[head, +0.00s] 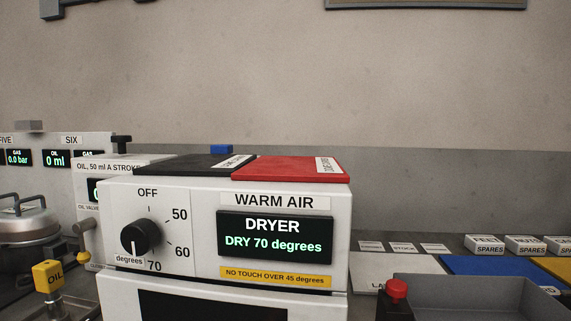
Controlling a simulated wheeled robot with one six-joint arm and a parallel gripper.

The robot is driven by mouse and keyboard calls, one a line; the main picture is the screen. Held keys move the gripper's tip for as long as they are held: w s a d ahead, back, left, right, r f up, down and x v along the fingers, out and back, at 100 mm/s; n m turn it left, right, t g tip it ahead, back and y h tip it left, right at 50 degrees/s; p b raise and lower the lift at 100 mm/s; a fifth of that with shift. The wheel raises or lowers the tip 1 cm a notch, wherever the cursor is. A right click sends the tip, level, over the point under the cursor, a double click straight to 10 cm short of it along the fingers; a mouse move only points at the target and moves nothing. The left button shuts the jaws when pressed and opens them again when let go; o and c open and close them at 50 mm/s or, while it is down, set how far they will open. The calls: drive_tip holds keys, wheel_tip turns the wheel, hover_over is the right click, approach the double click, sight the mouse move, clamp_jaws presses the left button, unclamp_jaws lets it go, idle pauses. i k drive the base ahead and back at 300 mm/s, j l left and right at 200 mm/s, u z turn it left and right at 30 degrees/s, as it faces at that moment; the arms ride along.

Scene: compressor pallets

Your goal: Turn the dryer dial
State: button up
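The dryer (180,270) is a white box in the head view, left of the middle. Its black round dial (141,236) is on the left of its front, marked OFF, 50, 60 and 70. A white mark on the dial points down, near the "degrees" label and 70. The display (274,238) beside it reads "DRYER, DRY 70 degrees" in lit text. My gripper is not in view, and nothing is seen touching the dial.
Black (195,165) and red (287,168) pads lie on the dryer's top. A yellow label (274,277) warns against touch over 45 degrees. An oil unit (93,187) stands close behind left, with a yellow oil piece (47,275). A red knob (397,289) and grey tray (480,290) are right.

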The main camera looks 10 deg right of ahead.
sight(139, 237)
drive_tip(key=u, duration=0.2)
drive_tip(key=i+j+z, duration=0.2)
drive_tip(key=j, duration=0.2)
drive_tip(key=k+l+u, duration=0.15)
drive_tip(key=l, duration=0.35)
drive_tip(key=k+l+u, duration=0.2)
drive_tip(key=k+l, duration=0.2)
drive_tip(key=k+l+u, duration=0.15)
drive_tip(key=k+l, duration=0.15)
drive_tip(key=l, duration=0.25)
